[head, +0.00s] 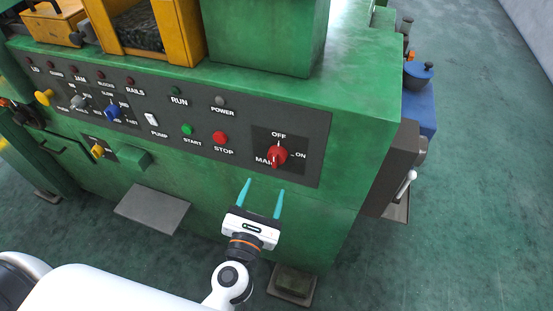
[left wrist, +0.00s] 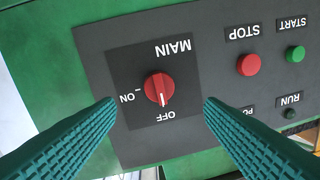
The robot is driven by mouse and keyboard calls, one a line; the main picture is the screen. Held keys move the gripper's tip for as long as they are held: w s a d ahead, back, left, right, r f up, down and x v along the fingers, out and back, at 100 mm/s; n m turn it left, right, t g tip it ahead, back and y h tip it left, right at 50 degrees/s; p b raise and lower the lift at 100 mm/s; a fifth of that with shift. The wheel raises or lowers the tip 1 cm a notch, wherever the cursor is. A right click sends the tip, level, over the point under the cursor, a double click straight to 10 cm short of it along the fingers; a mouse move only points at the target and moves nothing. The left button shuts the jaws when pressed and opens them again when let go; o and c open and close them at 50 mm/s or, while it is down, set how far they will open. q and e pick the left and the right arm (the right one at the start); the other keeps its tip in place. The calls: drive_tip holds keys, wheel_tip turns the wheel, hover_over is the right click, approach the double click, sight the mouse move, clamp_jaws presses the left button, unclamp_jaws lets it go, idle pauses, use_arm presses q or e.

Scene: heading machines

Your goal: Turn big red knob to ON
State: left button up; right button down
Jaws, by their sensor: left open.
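The big red knob (head: 277,155) sits on a black square plate marked OFF, ON and MAIN, at the right end of the control panel. In the left wrist view the knob (left wrist: 159,89) appears upside down, and its white mark points at OFF. ON is a quarter turn away. My left gripper (head: 263,187) is open and empty, with its two teal fingers reaching up toward the panel, just below the knob in the head view. In the left wrist view the fingertips stand on either side of the knob, apart from it. My right gripper is not in view.
A red STOP button (head: 220,138) and a green START button (head: 187,129) are left of the knob. A grey foot plate (head: 152,208) juts out low at the machine's front. A lever (head: 405,185) sticks out on the right side. Open floor lies to the right.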

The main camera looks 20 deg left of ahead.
sight(275, 164)
use_arm(q)
drive_tip(key=w+p, duration=0.2)
drive_tip(key=w, duration=0.6)
drive_tip(key=shift+r, duration=0.1)
drive_tip(key=shift+w+a, duration=0.15)
drive_tip(key=shift+w, duration=0.5)
drive_tip(key=shift+c, duration=0.5)
drive_tip(key=c, duration=0.9)
